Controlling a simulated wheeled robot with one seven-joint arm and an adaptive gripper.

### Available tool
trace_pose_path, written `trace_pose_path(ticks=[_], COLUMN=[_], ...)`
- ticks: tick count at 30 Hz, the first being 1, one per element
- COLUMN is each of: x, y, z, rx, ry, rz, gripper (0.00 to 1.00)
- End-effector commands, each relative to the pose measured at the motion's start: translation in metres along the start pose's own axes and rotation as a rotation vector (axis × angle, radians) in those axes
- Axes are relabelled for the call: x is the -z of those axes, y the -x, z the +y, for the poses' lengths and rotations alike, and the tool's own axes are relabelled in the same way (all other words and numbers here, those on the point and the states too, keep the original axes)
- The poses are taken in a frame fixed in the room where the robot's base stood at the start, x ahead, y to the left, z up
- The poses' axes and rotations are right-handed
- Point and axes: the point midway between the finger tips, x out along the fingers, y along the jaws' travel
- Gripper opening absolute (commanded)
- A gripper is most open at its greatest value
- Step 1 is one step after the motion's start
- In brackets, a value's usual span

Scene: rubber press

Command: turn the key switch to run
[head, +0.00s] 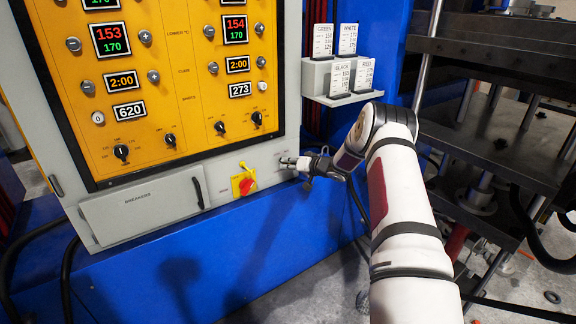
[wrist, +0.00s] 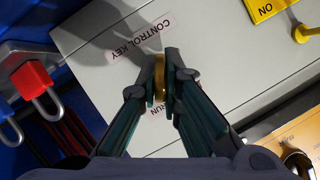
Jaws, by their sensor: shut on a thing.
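The key switch (wrist: 160,82) shows in the wrist view as a brass-coloured piece on the grey panel, between the labels CONTROL KEY and RUN. My gripper (wrist: 167,75) is shut on it, with a finger on each side. The fingers hide most of the key and part of the RUN label, so I cannot tell its turn position. In the head view my gripper (head: 291,163) reaches the lower right of the grey cabinet, right of the red and yellow switch, and covers the key.
The red and yellow rotary switch (head: 243,181) sits just left of my gripper. A red padlock (wrist: 32,80) hangs near the panel edge in the wrist view. A card holder (head: 338,80) is above my arm. The press (head: 480,130) stands close on the right.

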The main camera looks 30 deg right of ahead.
Motion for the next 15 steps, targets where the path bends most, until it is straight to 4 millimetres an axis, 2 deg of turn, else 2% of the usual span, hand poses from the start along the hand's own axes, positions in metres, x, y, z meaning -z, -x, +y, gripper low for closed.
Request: trace_pose_path(ticks=[11,12,13,14,15], x=[0.0013,0.0012,0.0012,0.0011,0.0010], y=[-0.0007,-0.0007,-0.0007,-0.0007,-0.0007], z=[-0.0004,-0.0005,-0.0005,-0.0006,-0.0005], rx=[0.001,0.001,0.001,0.001,0.001], ry=[-0.005,-0.005,-0.005,-0.005,-0.005], rz=[0.003,0.003,0.003,0.002,0.002], gripper=[0.00,0.16,0.23,0.27,0.27])
